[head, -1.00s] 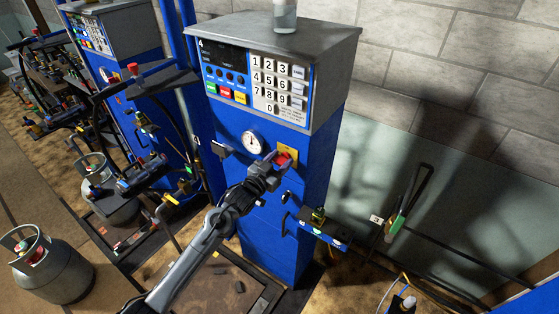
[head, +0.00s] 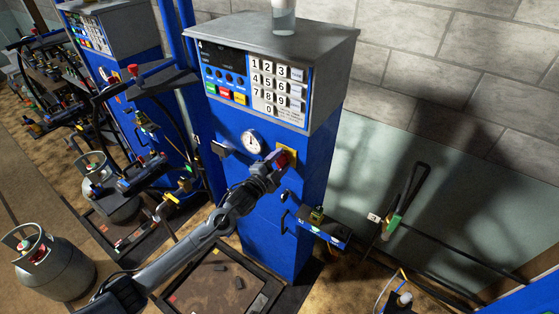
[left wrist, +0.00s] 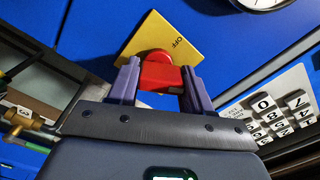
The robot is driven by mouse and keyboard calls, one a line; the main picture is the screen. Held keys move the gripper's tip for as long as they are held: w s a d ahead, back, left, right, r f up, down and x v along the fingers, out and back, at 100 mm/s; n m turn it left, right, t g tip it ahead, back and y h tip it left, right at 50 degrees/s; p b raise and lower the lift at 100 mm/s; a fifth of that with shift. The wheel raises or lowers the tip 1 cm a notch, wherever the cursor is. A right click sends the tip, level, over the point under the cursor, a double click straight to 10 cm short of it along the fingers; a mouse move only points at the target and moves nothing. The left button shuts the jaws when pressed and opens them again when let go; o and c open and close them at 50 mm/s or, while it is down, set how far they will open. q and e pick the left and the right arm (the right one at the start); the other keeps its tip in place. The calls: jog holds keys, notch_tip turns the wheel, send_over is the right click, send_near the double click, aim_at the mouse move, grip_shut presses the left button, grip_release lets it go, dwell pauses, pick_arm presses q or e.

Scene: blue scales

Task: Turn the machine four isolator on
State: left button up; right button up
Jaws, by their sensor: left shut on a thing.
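The machine with the number 4 on its panel (head: 290,185) is a blue cabinet with a grey top. Its isolator is a red knob (left wrist: 160,72) on a yellow plate (left wrist: 158,38), with "OFF" legible on the plate in the left wrist view. In the head view the yellow plate (head: 289,155) shows beside my gripper, on the front below the keypad. My left gripper (head: 278,159) is at the knob and shut on it. In the left wrist view its two fingers (left wrist: 160,85) stand on either side of the knob. My right gripper is not seen.
A round gauge (head: 251,142) is left of the isolator. A shelf with fittings (head: 318,228) juts out at lower right. Gas cylinders (head: 52,265) stand at left. A bottle (head: 284,18) stands on the cabinet top.

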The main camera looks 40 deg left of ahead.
pick_arm(q)
jog(key=m, duration=0.4)
jog(key=shift+d+f+m, duration=0.1)
jog(key=shift+m, duration=0.8)
jog(key=o, duration=1)
jog(key=shift+c, duration=0.2)
jog(key=shift+s, duration=0.15)
jog(key=s, duration=1)
jog(key=shift+s+d+b, duration=0.25)
jog(key=shift+d+b, duration=0.05)
jog(key=shift+d, duration=0.1)
